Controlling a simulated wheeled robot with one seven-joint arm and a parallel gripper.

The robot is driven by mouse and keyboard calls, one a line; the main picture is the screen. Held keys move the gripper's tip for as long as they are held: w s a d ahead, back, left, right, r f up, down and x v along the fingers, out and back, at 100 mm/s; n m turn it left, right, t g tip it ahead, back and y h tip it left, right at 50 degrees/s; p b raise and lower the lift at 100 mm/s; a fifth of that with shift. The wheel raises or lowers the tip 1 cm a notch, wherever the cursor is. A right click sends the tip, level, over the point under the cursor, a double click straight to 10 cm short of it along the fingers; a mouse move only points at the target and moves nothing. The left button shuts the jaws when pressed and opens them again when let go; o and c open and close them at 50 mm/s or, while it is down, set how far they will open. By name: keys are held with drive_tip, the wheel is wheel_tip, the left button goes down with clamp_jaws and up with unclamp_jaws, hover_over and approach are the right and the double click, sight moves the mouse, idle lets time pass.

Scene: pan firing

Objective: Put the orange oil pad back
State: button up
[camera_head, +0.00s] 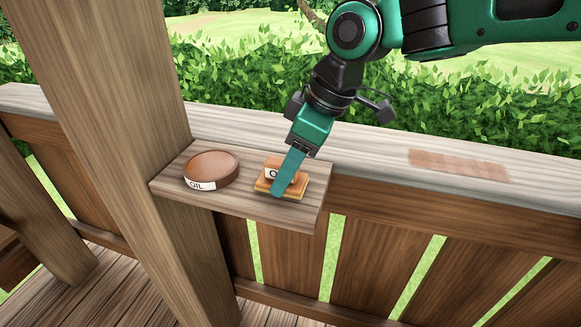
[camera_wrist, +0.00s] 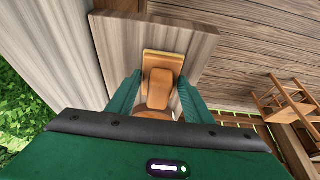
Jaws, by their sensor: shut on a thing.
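The orange oil pad (camera_head: 264,186) is a flat orange piece with a block-like handle and a white label, partly hidden by my gripper. It is at the right end of a small wooden shelf (camera_head: 236,204) on the railing; whether it rests there or is just above cannot be told. My gripper (camera_head: 284,184) is shut on the pad's handle from above. In the wrist view the pad (camera_wrist: 163,64) lies between the two green fingers (camera_wrist: 155,92). A round brown oil dish (camera_head: 211,165) labelled OIL stands on the shelf's left part.
A thick wooden post (camera_head: 110,90) rises left of the shelf. The railing top (camera_head: 365,160) runs behind it, with a reddish-brown patch (camera_head: 458,164) at the right. Wooden chair-like furniture (camera_wrist: 290,100) shows in the wrist view. Hedges grow beyond the railing.

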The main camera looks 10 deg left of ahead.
drive_tip(key=shift+f, duration=0.1)
drive_tip(key=o, duration=1)
drive_tip(key=v, duration=1)
drive_tip(key=shift+d+r, duration=0.15)
drive_tip(key=shift+r, duration=0.15)
drive_tip(key=shift+d, duration=0.1)
